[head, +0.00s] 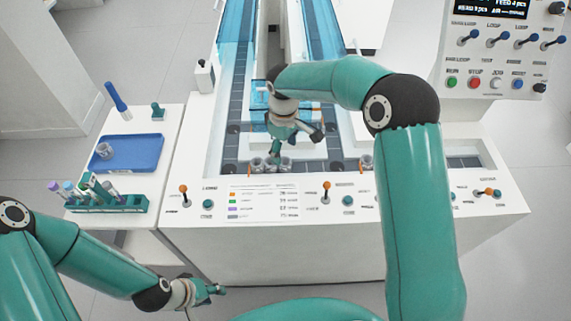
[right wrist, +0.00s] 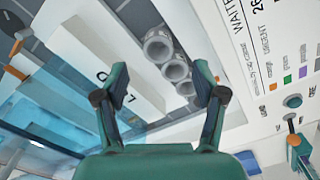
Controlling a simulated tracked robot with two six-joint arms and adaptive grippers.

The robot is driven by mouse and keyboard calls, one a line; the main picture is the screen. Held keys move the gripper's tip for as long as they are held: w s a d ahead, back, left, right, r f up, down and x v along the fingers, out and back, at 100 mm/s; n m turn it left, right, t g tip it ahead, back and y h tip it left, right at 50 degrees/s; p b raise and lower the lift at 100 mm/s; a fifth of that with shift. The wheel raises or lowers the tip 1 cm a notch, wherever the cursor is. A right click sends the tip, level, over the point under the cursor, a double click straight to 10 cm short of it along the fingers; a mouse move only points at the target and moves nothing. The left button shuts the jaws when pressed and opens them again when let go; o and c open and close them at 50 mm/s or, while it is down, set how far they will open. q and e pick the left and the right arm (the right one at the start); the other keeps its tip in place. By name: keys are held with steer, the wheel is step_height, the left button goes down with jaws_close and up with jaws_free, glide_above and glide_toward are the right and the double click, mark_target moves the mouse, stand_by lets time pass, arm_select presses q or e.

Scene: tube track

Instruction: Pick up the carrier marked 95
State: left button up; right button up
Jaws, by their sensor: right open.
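Several small grey ring-shaped carriers are in view. Three stand in a row on the track near the console's front (head: 271,164), and they show as open cups in the right wrist view (right wrist: 174,70). Another carrier (head: 366,162) stands further right on the track, and one more grey carrier (head: 105,150) sits in the blue tray. No number 95 is legible on any of them. My right gripper (head: 279,152) is open just above the row of three; in the right wrist view its fingers (right wrist: 162,82) are apart with nothing between them. My left gripper (head: 218,290) hangs low in front of the console, away from the carriers.
The blue tray (head: 140,152) and a green rack (head: 118,206) with several tubes are on the left side table. Orange and teal knobs (head: 326,190) line the console front around a printed label panel (head: 262,201). A transparent blue cover (head: 325,30) lies over the track behind.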

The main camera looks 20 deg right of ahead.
mark_target(285, 161)
steer(key=shift+d+f+p, duration=0.15)
steer(key=shift+f+p, duration=0.4)
steer(key=shift+f, duration=2.45)
steer(key=c, duration=0.9)
